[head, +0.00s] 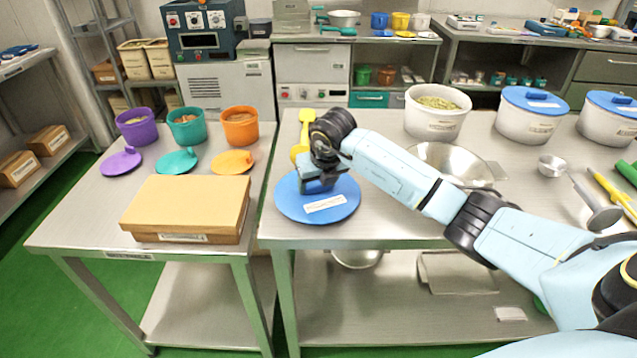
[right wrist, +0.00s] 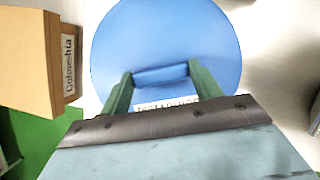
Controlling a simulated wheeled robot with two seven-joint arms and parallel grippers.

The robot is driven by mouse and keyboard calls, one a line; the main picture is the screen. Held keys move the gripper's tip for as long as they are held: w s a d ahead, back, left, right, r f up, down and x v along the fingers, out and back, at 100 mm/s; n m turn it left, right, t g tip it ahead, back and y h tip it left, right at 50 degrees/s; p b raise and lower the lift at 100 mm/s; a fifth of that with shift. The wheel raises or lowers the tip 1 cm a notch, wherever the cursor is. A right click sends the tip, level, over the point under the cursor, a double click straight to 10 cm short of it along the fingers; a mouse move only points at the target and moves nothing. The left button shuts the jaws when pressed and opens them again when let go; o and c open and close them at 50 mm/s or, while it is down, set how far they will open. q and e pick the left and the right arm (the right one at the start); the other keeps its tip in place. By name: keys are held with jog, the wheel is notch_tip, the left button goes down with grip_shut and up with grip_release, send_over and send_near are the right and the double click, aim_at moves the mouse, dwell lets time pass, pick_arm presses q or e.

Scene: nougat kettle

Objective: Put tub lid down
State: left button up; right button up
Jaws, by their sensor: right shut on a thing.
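A round blue tub lid (head: 290,207) with a white label is at the front left corner of the right-hand table. My right gripper (head: 318,184) is over it, shut on its raised handle. In the right wrist view the lid (right wrist: 165,40) fills the middle, with the green fingers of the gripper (right wrist: 160,78) on either side of the handle. I cannot tell whether the lid touches the table. An open white tub (head: 435,126) with greenish contents stands at the back of this table. Two more white tubs (head: 527,126) beside it wear blue lids. My left gripper is not in view.
A cardboard box (head: 187,207) stands on the left table, close to the lid's left side. A yellow spatula (head: 301,140) lies behind my gripper. A metal bowl (head: 455,162) sits behind my right forearm. The table's front edge is near the lid.

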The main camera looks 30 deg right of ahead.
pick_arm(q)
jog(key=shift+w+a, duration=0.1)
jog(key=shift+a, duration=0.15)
pick_arm(e)
jog(key=shift+f, duration=0.15)
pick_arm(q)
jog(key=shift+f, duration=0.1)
pick_arm(e)
jog(key=shift+f, duration=0.1)
jog(key=o, duration=1)
jog(key=shift+s+r, duration=0.1)
jog(key=shift+r, duration=0.35)
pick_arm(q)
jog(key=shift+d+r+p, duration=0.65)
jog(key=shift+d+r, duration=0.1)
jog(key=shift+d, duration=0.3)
pick_arm(e)
jog(key=v, duration=1.1)
jog(key=shift+r, duration=0.15)
jog(key=shift+s, duration=0.15)
